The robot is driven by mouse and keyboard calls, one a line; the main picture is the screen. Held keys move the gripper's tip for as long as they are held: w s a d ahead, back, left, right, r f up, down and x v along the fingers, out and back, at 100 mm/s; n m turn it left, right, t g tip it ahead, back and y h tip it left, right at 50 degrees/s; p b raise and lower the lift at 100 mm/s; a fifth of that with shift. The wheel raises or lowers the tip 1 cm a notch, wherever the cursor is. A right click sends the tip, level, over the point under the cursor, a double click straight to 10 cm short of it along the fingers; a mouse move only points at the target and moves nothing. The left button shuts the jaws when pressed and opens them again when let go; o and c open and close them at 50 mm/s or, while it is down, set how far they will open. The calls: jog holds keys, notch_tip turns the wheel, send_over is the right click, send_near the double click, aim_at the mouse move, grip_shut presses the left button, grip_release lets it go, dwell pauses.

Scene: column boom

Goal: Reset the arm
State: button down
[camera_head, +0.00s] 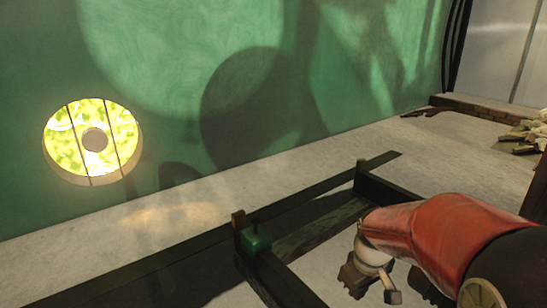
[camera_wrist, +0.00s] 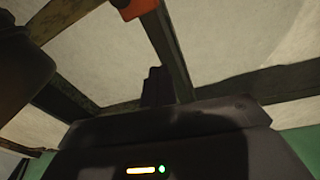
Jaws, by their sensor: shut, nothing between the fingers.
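My arm (camera_head: 425,232) reaches in from the lower right of the head view, with a red shell and a pale joint at its end. Dark parts of the wrist end hang below that joint near the bottom edge; the fingertips cannot be made out there. In the wrist view my gripper (camera_wrist: 156,86) shows as dark fingers close together above the dark hand body. Nothing is seen held between them. Dark beams lie beyond the fingers.
Dark beams (camera_head: 310,209) form a frame over the pale floor (camera_head: 420,150), close to my arm. A green wall (camera_head: 180,60) with a round window (camera_head: 62,150) stands behind. Pale pieces (camera_head: 530,132) lie at the right.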

jog(key=s+a+r+m+t+p, duration=0.2)
jog(key=s+r, duration=0.5)
jog(key=r, duration=0.1)
jog(key=s+a+r+m+t+p, duration=0.2)
jog(key=s+r+m+p, duration=0.1)
jog(key=s+r, duration=0.4)
jog(key=shift+s+a+r, duration=0.35)
jog(key=shift+r, duration=0.5)
